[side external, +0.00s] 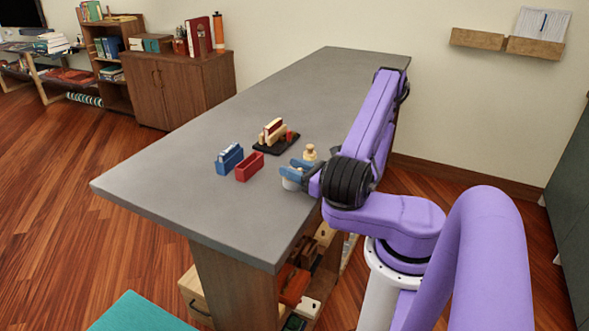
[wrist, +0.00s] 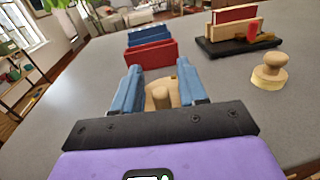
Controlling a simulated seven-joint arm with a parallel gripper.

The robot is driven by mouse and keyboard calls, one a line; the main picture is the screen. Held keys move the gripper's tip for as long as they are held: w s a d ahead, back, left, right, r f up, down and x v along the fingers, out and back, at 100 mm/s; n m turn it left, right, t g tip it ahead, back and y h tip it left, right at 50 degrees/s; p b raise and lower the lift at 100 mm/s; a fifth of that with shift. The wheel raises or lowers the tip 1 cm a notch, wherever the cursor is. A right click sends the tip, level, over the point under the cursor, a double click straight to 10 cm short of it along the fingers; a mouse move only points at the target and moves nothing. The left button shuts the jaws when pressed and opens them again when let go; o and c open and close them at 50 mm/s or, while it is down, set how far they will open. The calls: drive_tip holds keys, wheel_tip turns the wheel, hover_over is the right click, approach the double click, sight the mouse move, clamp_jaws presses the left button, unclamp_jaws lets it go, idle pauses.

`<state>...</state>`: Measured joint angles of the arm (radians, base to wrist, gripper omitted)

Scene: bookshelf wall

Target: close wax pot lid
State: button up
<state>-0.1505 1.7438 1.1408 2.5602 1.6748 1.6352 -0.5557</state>
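My gripper (wrist: 158,84) has two blue fingers, set apart. It also shows in the side external view (side external: 293,169), low over the table's right edge. A wooden knob on a pale wooden piece (wrist: 161,97) sits between the fingers, with gaps on both sides. It appears to be part of the wax pot lid. A pale, rounded pot (side external: 291,182) shows just under the fingers in the side external view. My gripper hides much of the pot and lid, so I cannot tell how far the lid stands open.
A wooden stamp (wrist: 270,71) stands right of my gripper. A red box (wrist: 150,54) and a blue box (wrist: 150,36) stand ahead. A black tray (wrist: 236,46) holds upright blocks. The grey table (side external: 190,170) is clear on its left and far parts.

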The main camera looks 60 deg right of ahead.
drive_tip(key=shift+s+a, duration=0.2)
drive_tip(key=shift+s, duration=1.05)
drive_tip(key=shift+s+a, duration=0.15)
drive_tip(key=shift+s, duration=1.1)
drive_tip(key=shift+s+a, duration=0.2)
drive_tip(key=shift+s, duration=1.05)
